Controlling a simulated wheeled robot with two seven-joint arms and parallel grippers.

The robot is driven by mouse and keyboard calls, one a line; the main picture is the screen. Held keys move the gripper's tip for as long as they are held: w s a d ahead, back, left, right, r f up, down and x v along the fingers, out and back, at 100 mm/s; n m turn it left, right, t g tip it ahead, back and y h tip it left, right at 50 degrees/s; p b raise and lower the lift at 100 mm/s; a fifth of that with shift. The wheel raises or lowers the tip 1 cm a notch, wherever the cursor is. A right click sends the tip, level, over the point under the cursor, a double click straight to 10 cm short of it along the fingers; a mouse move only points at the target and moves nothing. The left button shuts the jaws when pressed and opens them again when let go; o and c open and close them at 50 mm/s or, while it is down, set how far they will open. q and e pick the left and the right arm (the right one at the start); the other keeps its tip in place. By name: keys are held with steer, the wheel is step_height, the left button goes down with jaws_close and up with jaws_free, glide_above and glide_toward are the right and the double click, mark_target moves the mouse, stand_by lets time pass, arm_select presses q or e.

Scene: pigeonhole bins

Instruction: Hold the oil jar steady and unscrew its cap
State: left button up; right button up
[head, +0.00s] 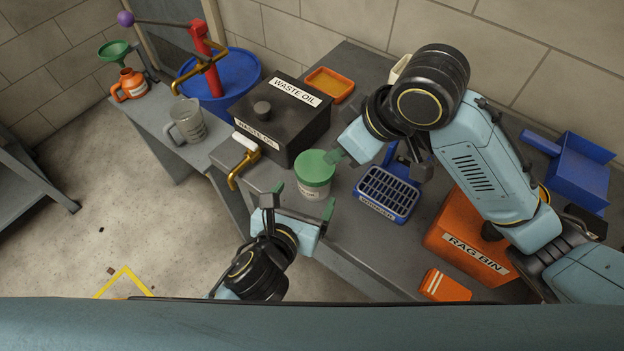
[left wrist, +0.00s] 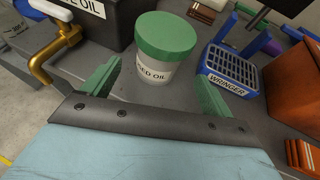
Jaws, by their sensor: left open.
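The oil jar (head: 313,189) is a white tub standing upright on the grey bench, with a green cap (head: 316,167) on top. In the left wrist view the jar (left wrist: 145,78) shows part of an oil label, below its cap (left wrist: 166,36). My left gripper (head: 303,199) is open and empty on the near side of the jar. In the left wrist view its green fingers (left wrist: 156,88) point toward the jar, which stands just beyond and between the tips.
A black waste oil box (head: 285,125) with a brass tap (head: 240,170) stands left of the jar. A blue wringer (head: 387,196) is to its right, then the orange rag bin (head: 462,246). An orange tray (head: 330,85) lies behind. Bare bench lies between jar and wringer.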

arm_select(q)
steer(key=x, duration=0.8)
steer(key=c, duration=1.2)
arm_select(e)
steer(key=shift+o, duration=0.2)
